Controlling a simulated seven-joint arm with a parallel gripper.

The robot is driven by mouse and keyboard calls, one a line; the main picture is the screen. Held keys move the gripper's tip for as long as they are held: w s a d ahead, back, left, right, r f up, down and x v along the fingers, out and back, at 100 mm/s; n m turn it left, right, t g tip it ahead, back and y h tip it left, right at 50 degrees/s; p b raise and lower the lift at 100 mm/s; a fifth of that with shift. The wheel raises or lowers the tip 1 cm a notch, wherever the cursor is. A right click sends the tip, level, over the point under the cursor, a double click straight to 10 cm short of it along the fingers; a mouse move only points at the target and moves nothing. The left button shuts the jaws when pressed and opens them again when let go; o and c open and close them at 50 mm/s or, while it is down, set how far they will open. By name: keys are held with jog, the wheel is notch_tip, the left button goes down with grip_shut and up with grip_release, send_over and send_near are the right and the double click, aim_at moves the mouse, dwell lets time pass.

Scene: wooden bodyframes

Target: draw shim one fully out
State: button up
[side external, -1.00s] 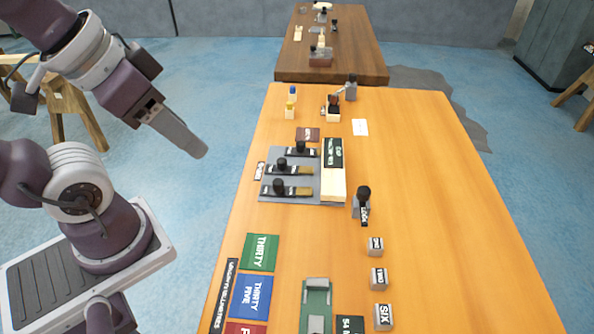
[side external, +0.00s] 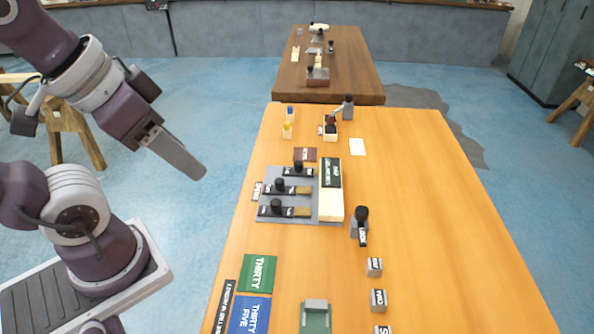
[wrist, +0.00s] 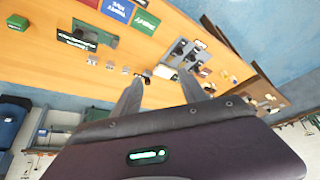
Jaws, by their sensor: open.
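Three dark strips with upright black knobs lie in a row on a grey plate (side external: 300,219): a front strip (side external: 296,212), a middle strip (side external: 297,190) and a back strip (side external: 303,173). Their labels are too small to read, so I cannot tell which is shim one. The front and middle strips show yellowish ends on the right, beside a cream block (side external: 331,206) with a dark green label. My gripper (side external: 198,172) is empty, raised to the left of the table and well apart from the plate. In the wrist view its two fingers (wrist: 160,90) are spread apart.
A dark-knobbed grey stand (side external: 360,222) stands right of the plate. Small grey labelled blocks (side external: 375,267) line up nearer the camera. Green (side external: 259,272) and blue (side external: 249,315) cards lie at the front left. The table's right side is clear.

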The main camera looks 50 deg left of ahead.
jog(key=shift+c, duration=0.4)
jog(key=g, duration=0.6)
send_over(298, 163)
notch_tip(298, 163, down, 22)
jog(key=shift+r, duration=0.25)
notch_tip(298, 163, down, 7)
jog(key=shift+f, duration=0.1)
grip_shut()
